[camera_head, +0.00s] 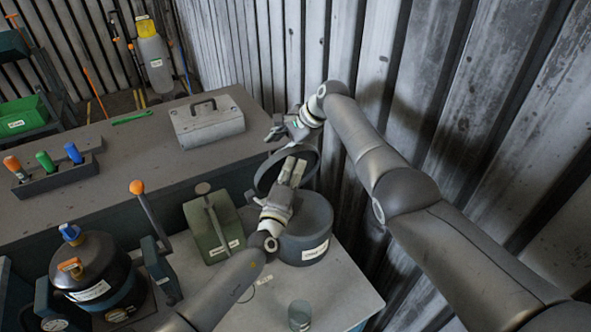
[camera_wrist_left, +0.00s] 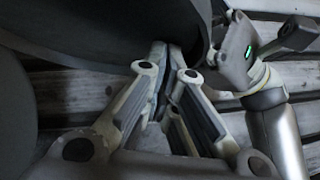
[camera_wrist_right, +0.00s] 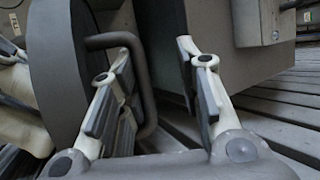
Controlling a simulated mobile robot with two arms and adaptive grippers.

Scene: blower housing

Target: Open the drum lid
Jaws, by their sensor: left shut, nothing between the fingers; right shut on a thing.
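The grey drum (camera_head: 305,232) stands on the bench at centre right, with a label on its side. Its round lid (camera_head: 311,158) is raised and tilted up above the drum. My left gripper (camera_head: 292,170) is shut and empty in front of the lid's inner side; the left wrist view shows its fingertips (camera_wrist_left: 170,62) close to the dark lid (camera_wrist_left: 85,25). My right gripper (camera_head: 283,132) is at the lid's far side. In the right wrist view the lid (camera_wrist_right: 55,70) is edge-on, and its handle (camera_wrist_right: 148,95) passes by the left finger, partly hidden. The right gripper is shut on the handle.
A green container (camera_head: 213,230) stands just left of the drum. A grey metal case (camera_head: 207,120) sits on the bench behind. The corrugated wall (camera_head: 400,90) is close on the right.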

